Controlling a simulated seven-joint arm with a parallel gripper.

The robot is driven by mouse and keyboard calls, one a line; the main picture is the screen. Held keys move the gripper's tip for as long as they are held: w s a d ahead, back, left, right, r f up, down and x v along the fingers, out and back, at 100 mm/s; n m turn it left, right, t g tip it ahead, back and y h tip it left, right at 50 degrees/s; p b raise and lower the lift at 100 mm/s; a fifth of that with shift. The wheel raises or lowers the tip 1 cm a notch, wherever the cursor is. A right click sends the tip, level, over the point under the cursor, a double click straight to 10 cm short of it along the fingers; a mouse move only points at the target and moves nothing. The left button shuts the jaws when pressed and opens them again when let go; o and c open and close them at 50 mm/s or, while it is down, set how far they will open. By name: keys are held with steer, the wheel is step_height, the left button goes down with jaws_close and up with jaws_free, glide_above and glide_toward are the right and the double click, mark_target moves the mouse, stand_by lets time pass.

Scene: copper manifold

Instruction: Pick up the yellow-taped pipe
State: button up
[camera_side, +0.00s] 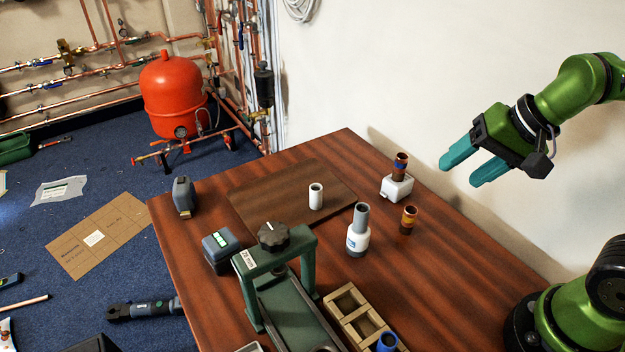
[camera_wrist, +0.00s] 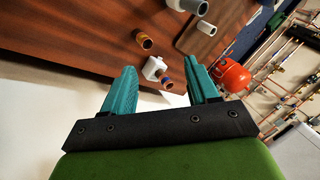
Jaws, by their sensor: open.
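The yellow-taped pipe (camera_side: 409,219) is a short copper piece with a yellow band, standing upright on the wooden table near its right edge. In the wrist view it shows as a copper ring end (camera_wrist: 144,40), above and left of centre. My gripper (camera_side: 464,174), with teal fingers, is open and empty, raised to the right of and above both pipes. In the wrist view my gripper (camera_wrist: 162,80) has nothing between its fingertips; the pipes lie beyond them.
A grey-and-white bottle-like item (camera_side: 358,232) stands left of the yellow-taped pipe. A white cylinder (camera_side: 316,196) stands on a dark board (camera_side: 262,198). A green vise (camera_side: 280,285) and a wooden divided tray (camera_side: 352,312) are nearer the front. The wall (camera_side: 440,90) runs along the table's right side.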

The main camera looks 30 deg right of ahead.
mark_target(413, 210)
steer(key=w+f+m, duration=0.2)
steer(key=f+m, duration=0.3)
steer(key=m, duration=0.2)
steer(key=w+f+m+g, duration=0.1)
steer(key=w+f+m, duration=0.2)
steer(key=f+m, duration=0.2)
steer(key=w+f+m, duration=0.2)
steer(key=f+m, duration=0.3)
steer(key=m, duration=0.5)
steer(key=shift+w+d+h, duration=0.3)
steer(key=f, duration=0.1)
steer(key=w+f, duration=0.1)
steer(key=f, duration=0.1)
steer(key=shift+a+f+m+g, duration=0.1)
steer(key=shift+a+m+g, duration=0.05)
steer(key=shift+m+g, duration=0.15)
steer(key=shift+x, duration=0.95)
steer(key=shift+a, duration=0.1)
steer(key=c, duration=1)
steer(key=shift+c, duration=0.2)
steer(key=shift+w, duration=0.1)
